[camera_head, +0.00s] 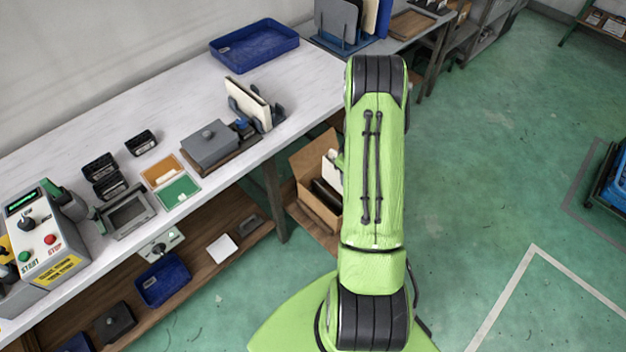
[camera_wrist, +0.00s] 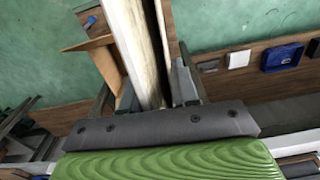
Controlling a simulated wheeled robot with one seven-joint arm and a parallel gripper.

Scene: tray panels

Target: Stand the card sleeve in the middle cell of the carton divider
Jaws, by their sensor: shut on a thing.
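My gripper (camera_wrist: 156,90) is shut on a pale, off-white flat panel, which I take to be the card sleeve (camera_wrist: 132,45). In the wrist view the sleeve runs from between the fingers up to the top edge. The brown carton (camera_head: 319,213) stands open below the bench end in the head view; its cardboard edge also shows beside the sleeve in the wrist view (camera_wrist: 103,58). A white piece (camera_head: 331,172) and a dark panel (camera_head: 325,193) show at the carton. My arm hides the gripper and the carton's right side. I cannot make out the middle cell or the sleeve's lower end.
The bench (camera_head: 120,95) on the left carries a blue tray (camera_head: 254,46), a holder with a cream panel (camera_head: 248,103), a grey block (camera_head: 209,145) and a control box (camera_head: 40,245). A lower shelf holds a blue bin (camera_head: 163,280). Green floor at right is mostly clear.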

